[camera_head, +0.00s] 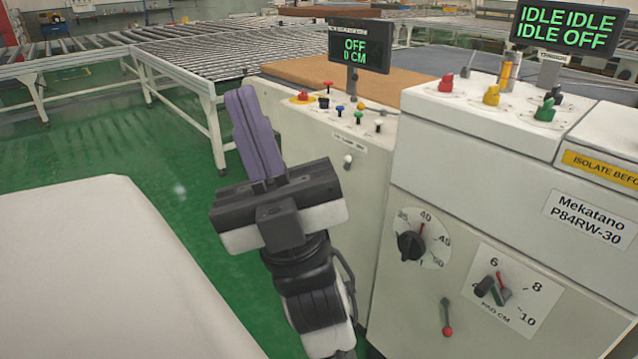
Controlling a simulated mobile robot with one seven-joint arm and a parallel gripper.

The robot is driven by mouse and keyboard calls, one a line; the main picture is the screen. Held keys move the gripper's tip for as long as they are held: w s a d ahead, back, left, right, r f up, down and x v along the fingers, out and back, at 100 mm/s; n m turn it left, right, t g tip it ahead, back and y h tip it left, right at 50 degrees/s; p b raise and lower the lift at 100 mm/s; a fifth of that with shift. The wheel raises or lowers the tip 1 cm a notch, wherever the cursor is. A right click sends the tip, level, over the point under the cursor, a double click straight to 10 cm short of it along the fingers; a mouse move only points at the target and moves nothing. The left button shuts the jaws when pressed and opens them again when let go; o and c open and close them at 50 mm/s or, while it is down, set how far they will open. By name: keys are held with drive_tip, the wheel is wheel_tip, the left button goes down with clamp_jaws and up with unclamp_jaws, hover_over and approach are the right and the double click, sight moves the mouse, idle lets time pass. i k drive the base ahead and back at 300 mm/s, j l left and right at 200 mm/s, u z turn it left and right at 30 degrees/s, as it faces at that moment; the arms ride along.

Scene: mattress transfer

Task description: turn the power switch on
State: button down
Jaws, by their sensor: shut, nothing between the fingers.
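My gripper (241,94) points upward left of the machine, its purple fingers shut and empty, apart from the controls. No label legible here reads power switch, so I cannot tell which control it is. The white machine (480,190) carries a black dial (411,246) with a red pointer near 40, a PAD CM dial (496,289) near 6, and a lever with a red ball (447,331) hanging down. The left panel has a red button (304,97) and several small coloured switches. The left display (360,46) reads OFF, 0 CM.
The right display (566,26) reads IDLE IDLE, IDLE OFF. Red, yellow (491,95) and green (545,110) knobs stand on the machine's top. A white mattress-like block (105,270) fills the lower left. Roller conveyors (205,55) stand behind. Green floor is open between.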

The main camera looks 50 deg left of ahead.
sight(302, 97)
drive_tip(key=u, duration=1.2)
